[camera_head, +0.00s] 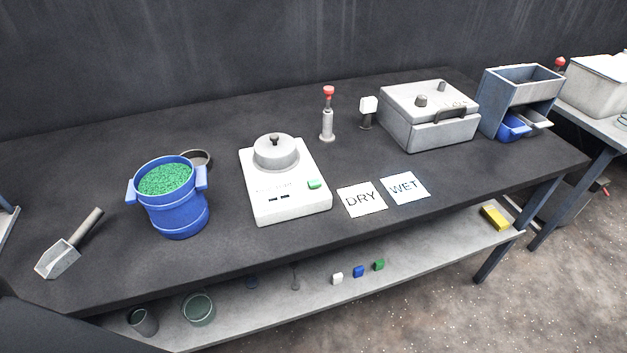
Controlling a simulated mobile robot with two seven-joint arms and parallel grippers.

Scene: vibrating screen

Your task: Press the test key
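A white device (287,207) with a round grey lidded top (275,152) stands on the dark table. A green key (314,184) sits on the right of its front panel, beside two small dark slots. The key's label cannot be read, so I cannot tell whether it is the test key. Neither of my grippers is in view. A dark shape at the lower left corner hides part of the table and shelf.
A grey lidded box (428,117) and red-topped bottle (327,116) stand behind.

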